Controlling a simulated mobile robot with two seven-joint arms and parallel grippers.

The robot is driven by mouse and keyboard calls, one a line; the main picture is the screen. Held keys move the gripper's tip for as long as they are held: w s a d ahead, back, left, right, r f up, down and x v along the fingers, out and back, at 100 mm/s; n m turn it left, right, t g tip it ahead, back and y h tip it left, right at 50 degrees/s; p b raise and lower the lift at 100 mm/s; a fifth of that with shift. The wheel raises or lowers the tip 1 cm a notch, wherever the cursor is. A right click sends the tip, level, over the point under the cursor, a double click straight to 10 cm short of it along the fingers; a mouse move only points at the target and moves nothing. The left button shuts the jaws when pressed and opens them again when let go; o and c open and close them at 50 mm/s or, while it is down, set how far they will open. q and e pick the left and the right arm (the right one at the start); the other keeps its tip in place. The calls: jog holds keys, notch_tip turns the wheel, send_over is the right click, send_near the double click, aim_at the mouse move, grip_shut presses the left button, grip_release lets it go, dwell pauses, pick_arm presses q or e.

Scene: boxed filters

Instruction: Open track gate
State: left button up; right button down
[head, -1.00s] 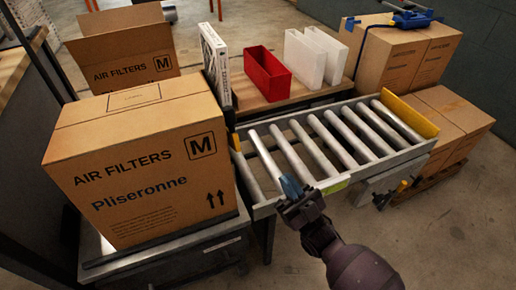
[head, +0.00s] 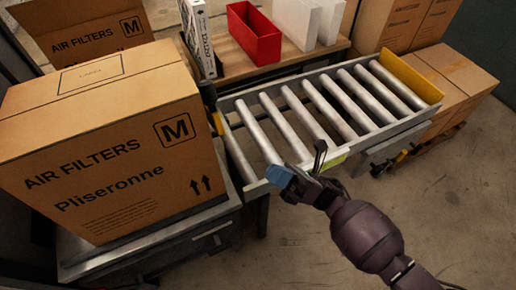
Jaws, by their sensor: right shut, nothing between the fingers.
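The roller track (head: 300,110) runs from the big carton toward the back right, with bare metal rollers. A yellow plate (head: 411,79) stands upright across its far right end. A narrow yellow piece (head: 217,122) shows at its left end, close to the carton and partly hidden by it; I cannot tell which piece is the gate. My right gripper (head: 280,177), with blue fingertips, is shut and empty at the front rail near the left end of the track. I cannot tell whether it touches the rail. My left gripper is out of view.
A closed air filter carton (head: 110,150) sits on a dark metal stand left of the track. An open carton (head: 90,35) is behind it. A red bin (head: 254,34) and white boxes stand on a wooden table behind the track. More cartons (head: 455,80) are stacked at right.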

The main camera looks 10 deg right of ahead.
pick_arm(q)
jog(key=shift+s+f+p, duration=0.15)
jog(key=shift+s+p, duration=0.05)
jog(key=shift+p, duration=0.1)
pick_arm(e)
jog(key=w+d+r+x, duration=0.1)
jog(key=x, duration=1.1)
jog(key=shift+w+d+r, duration=0.15)
jog(key=shift+w+r, duration=0.15)
jog(key=shift+r, duration=0.2)
jog(key=shift+r, duration=0.1)
